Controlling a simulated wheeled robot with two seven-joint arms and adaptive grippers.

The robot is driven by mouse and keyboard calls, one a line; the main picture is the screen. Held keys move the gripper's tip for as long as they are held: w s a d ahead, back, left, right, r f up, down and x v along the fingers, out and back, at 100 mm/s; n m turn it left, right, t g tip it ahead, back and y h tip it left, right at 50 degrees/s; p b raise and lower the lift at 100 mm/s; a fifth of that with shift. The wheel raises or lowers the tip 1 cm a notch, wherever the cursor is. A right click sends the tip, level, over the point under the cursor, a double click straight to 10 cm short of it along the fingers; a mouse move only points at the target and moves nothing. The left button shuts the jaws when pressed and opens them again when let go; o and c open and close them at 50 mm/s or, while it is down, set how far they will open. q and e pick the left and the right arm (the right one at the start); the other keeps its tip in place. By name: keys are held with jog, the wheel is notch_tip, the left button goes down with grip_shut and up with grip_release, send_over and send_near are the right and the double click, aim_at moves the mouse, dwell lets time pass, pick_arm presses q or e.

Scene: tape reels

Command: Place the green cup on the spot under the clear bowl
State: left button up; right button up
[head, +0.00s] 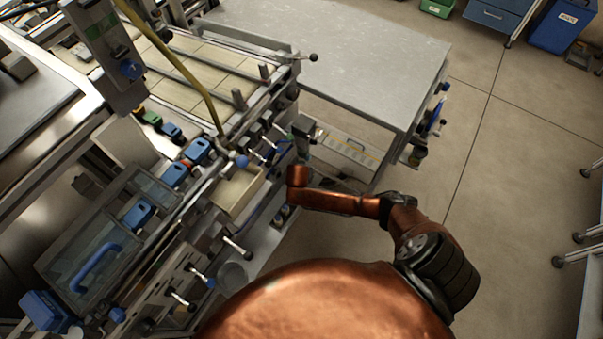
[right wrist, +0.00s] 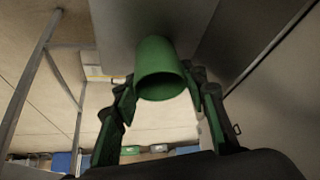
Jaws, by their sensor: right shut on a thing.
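The green cup (right wrist: 160,75) shows in the right wrist view, between the two fingers of my right gripper (right wrist: 160,95). The gripper is shut on the cup's sides, and the cup's round end faces the camera. In the head view my copper right arm reaches left to the machine's edge. Its gripper and the cup are hard to make out there. A round, greyish bowl shape (head: 232,275) sits low on the machine's near side in the head view; I cannot tell for sure that it is the clear bowl. The spot under it is hidden. My left gripper is not in view.
A machine (head: 150,200) with levers, knobs and blue parts fills the left of the head view. A yellow hose (head: 185,70) hangs over it. A grey table (head: 350,50) stands behind, its top mostly bare.

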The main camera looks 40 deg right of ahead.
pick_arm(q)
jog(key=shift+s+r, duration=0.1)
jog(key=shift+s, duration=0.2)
pick_arm(e)
jog(key=shift+r, duration=0.15)
jog(key=o, duration=1.1)
jog(key=shift+f, duration=0.2)
jog(key=shift+r, duration=0.3)
pick_arm(q)
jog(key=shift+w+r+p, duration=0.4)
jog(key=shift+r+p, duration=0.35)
jog(key=shift+p, duration=0.1)
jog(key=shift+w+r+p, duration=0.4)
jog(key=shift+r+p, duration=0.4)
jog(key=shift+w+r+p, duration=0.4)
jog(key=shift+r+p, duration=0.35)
jog(key=shift+p, duration=0.1)
pick_arm(e)
jog(key=shift+v, duration=5.95)
jog(key=shift+f, duration=0.1)
